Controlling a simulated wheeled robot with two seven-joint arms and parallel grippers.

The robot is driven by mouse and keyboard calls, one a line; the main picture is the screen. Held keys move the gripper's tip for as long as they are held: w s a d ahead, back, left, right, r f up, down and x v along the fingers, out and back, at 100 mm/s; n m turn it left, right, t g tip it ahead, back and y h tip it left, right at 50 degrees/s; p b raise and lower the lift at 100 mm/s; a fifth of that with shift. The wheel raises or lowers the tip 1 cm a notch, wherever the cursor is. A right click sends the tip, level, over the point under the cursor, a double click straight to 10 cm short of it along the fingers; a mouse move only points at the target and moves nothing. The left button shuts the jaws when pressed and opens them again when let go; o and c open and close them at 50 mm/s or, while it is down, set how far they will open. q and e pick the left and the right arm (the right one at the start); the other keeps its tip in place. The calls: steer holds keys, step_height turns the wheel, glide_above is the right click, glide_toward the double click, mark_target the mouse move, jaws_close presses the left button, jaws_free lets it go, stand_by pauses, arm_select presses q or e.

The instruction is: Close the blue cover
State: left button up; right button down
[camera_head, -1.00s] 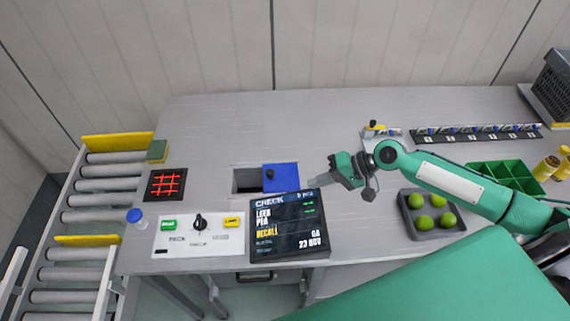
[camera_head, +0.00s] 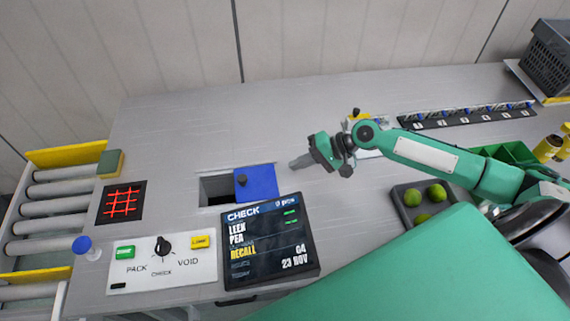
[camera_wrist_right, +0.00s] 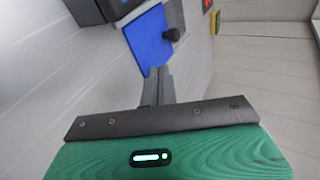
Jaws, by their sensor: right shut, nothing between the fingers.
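The blue cover (camera_head: 258,183) is a flat square panel with a dark knob (camera_head: 241,180) near its left edge. It lies beside a dark rectangular opening (camera_head: 214,190) in the grey table, and part of that opening is uncovered on the left. My right gripper (camera_head: 297,162) is shut and empty, just right of the cover near its back corner, and apart from the knob. In the right wrist view the blue cover (camera_wrist_right: 147,43) and knob (camera_wrist_right: 172,35) show beyond the closed fingertips (camera_wrist_right: 158,72). My left gripper is not in view.
A tilted display screen (camera_head: 268,245) stands in front of the cover. A white control panel (camera_head: 162,262) with a black dial is at the front left. A black pad with a red grid (camera_head: 122,203) lies farther left. The table behind the cover is clear.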

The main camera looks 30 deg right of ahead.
mark_target(259, 184)
steer(key=p+x, duration=0.3)
steer(key=x, duration=0.6)
steer(key=shift+a+r, duration=0.1)
steer(key=shift+r, duration=0.1)
steer(key=shift+w+a+p, duration=0.25)
steer(key=shift+a+p, duration=0.05)
steer(key=shift+a, duration=0.2)
steer(key=shift+w+a+p, duration=0.25)
steer(key=shift+a+p, duration=0.05)
steer(key=shift+a, duration=0.2)
steer(key=shift+w+a+f, duration=0.25)
steer(key=shift+w+a, duration=0.05)
steer(key=shift+a, duration=0.3)
steer(key=w+a+p, duration=0.2)
steer(key=w+a, duration=0.1)
steer(key=a, duration=0.8)
steer(key=shift+a, duration=0.2)
steer(key=shift+r, duration=0.1)
steer(key=shift+d+p, duration=0.1)
steer(key=shift+p, duration=0.25)
